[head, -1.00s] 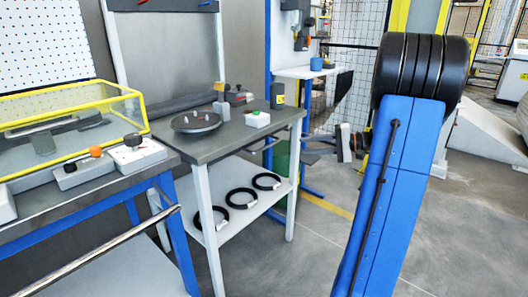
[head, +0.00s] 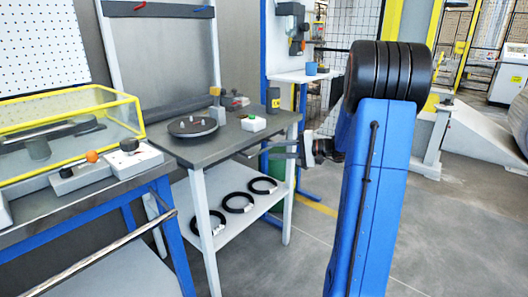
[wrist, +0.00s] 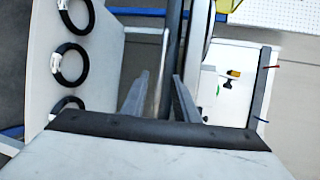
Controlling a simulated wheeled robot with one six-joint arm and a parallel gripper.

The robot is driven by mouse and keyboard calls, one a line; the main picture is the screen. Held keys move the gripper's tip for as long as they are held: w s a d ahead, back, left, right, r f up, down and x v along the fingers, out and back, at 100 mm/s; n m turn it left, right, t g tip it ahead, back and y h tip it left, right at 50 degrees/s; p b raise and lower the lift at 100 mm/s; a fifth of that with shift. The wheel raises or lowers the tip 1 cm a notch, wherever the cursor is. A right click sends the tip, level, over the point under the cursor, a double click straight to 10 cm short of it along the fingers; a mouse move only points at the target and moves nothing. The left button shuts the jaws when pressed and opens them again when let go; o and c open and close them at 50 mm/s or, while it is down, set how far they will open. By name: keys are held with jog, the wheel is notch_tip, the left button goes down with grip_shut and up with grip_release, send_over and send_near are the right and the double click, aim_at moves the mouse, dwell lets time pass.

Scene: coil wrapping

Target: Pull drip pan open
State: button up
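No drip pan can be clearly told apart in either view. A grey-topped workbench (head: 170,150) with a pale lower shelf stands left of my arm. In the wrist view a thin light bar (wrist: 160,92) runs along the bench edge, between my fingers. It may be a pull handle. My gripper (head: 272,150) is at the bench's right side, just below the top, with its fingers pointing left. In the wrist view my gripper (wrist: 161,77) is open, with one finger on each side of the bar. Contact with the bar cannot be told.
Several black rings, one being a coil (head: 262,186), lie on the lower shelf. A round dark turntable (head: 193,127) and a white box with a green button (head: 253,123) are on the bench. A yellow-framed clear guard (head: 70,125) stands left.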

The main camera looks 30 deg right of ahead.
aim_at(264, 150)
jog(key=shift+x, duration=2.5)
jog(key=shift+f, duration=0.1)
jog(key=shift+c, duration=0.4)
grip_shut()
